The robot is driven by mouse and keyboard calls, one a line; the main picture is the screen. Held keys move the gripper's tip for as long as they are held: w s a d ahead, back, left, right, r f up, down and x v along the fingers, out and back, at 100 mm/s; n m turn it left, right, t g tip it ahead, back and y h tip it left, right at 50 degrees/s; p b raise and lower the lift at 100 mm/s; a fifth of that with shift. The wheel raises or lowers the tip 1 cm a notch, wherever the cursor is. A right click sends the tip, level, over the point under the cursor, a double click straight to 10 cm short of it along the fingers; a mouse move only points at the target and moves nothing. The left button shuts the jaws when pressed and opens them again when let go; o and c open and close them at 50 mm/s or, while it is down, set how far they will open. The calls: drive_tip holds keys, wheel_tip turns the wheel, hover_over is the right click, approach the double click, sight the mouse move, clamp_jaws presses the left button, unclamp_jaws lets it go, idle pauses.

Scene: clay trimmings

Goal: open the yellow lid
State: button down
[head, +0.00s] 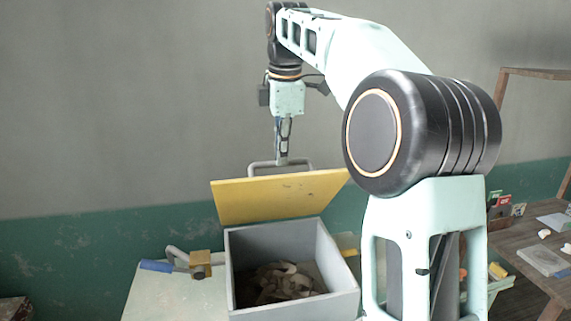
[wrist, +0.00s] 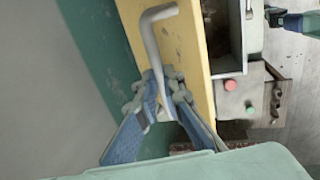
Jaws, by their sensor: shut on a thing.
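The yellow lid (head: 270,197) is raised and tilted at the back of a grey box (head: 292,248), whose inside shows from above. The lid also shows as a yellow strip in the wrist view (wrist: 178,52). A grey bar handle (head: 262,164) stands on the lid's edge; it shows as a bent rod in the wrist view (wrist: 152,42). My gripper (head: 282,160) points down from above and is shut on the handle. In the wrist view its blue-padded fingers (wrist: 160,108) close around the handle's lower end. Pale, curled clay trimmings (head: 275,284) lie in the box.
A tool with a blue grip and a wooden block (head: 200,262) lies on the pale bench (head: 160,295) left of the box. My arm covers the bench's right side. A wooden table (head: 525,243) with small items stands at the right. A wall is close behind.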

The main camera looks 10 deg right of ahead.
drive_tip(key=w, duration=0.6)
drive_tip(key=shift+w+r, duration=0.3)
drive_tip(key=shift+r, duration=0.1)
idle(0.3)
drive_tip(key=c, duration=2.2)
unclamp_jaws()
drive_tip(key=shift+w, duration=0.15)
drive_tip(key=shift+o, duration=1.2)
drive_tip(key=shift+w+f, duration=0.25)
drive_tip(key=shift+w, duration=0.2)
drive_tip(key=shift+w+f, duration=0.2)
drive_tip(key=shift+w, duration=0.25)
drive_tip(key=shift+s+r, duration=0.4)
drive_tip(key=shift+r, duration=0.05)
drive_tip(key=shift+s, duration=0.15)
